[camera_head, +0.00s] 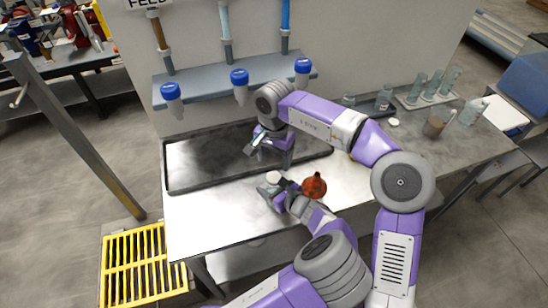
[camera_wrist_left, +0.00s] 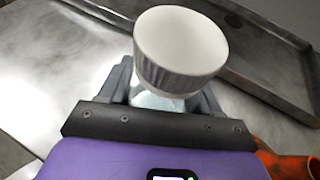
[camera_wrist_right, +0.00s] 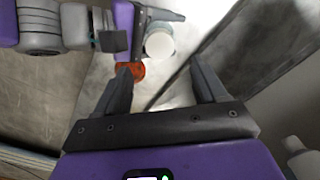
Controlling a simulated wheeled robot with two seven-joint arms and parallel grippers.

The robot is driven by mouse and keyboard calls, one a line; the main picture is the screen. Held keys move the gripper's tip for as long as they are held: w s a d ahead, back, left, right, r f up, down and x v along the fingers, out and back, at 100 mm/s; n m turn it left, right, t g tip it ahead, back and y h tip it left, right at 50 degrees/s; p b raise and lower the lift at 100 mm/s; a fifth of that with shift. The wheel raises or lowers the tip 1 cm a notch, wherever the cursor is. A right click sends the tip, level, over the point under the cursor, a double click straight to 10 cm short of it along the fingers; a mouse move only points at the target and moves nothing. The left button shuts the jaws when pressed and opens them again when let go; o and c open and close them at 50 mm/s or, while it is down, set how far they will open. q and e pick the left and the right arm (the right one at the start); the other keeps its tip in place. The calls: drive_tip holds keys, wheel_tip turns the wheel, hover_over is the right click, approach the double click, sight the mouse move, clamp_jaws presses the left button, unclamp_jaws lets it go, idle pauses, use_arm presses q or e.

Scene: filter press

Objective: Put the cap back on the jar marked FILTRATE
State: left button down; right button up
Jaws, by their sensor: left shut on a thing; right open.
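My left gripper (camera_head: 272,189) is shut on a clear jar (camera_wrist_left: 155,100) over the pale bench, in front of the dark tray. A white ribbed cap (camera_wrist_left: 180,50) covers the jar's top; I cannot tell if it is fully seated. The cap also shows in the head view (camera_head: 273,177) and as a pale disc in the right wrist view (camera_wrist_right: 159,45). No marking on the jar can be read. My right gripper (camera_head: 266,146) is open and empty above the tray, behind the jar, with its fingers (camera_wrist_right: 160,90) spread apart.
A red-orange vessel (camera_head: 314,187) stands just right of the jar. A shallow dark tray (camera_head: 185,186) lies behind, below a shelf with blue-topped outlets (camera_head: 240,77). The bench's front left is clear.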

sight(274, 177)
drive_tip(key=shift+f, duration=4)
drive_tip(key=c, duration=0.9)
drive_tip(key=o, duration=1)
drive_tip(key=shift+c, duration=0.2)
drive_tip(key=shift+r, duration=2.3)
